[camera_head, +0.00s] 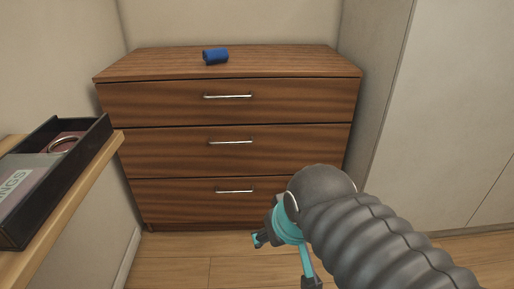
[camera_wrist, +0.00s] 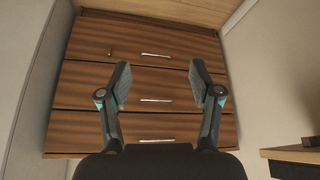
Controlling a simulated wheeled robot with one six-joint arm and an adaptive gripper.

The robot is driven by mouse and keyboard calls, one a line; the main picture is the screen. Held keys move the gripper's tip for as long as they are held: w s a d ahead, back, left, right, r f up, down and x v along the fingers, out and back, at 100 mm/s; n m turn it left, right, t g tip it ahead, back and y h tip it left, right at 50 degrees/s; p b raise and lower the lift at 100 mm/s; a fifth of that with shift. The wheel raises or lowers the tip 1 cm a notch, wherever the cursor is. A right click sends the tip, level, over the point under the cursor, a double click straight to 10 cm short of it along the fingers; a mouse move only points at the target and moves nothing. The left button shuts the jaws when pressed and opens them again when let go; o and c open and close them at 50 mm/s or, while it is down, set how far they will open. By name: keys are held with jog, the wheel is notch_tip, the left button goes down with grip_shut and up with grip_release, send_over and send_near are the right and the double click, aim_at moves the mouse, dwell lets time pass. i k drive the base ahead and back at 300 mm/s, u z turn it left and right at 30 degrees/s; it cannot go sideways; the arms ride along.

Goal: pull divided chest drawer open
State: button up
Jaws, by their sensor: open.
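A brown wooden chest (camera_head: 172,155) with three stacked drawers stands against the back wall, all drawers flush shut. Each has a silver bar handle: top (camera_head: 228,96), middle (camera_head: 230,142) and bottom (camera_head: 235,191). I cannot tell from outside which drawer is divided inside. My gripper (camera_head: 285,262) is in front of the chest at lower right, apart from it, partly hidden by my own arm. In the wrist view my gripper (camera_wrist: 160,76) is open and empty, its fingers spread toward the chest (camera_wrist: 85,98). That view appears upside down, with the floor at the top.
A blue cylindrical object (camera_head: 215,56) lies on the chest top. A wooden ledge (camera_head: 92,178) at left carries a black tray (camera_head: 100,133) with a ring and a labelled grey item. A pale cabinet (camera_head: 450,110) stands at right. Wooden floor (camera_head: 180,262) before the chest is clear.

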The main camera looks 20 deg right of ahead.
aim_at(255, 149)
jog(key=k, duration=0.55)
jog(key=z, duration=0.4)
jog(key=i, duration=0.95)
jog(key=z, duration=0.55)
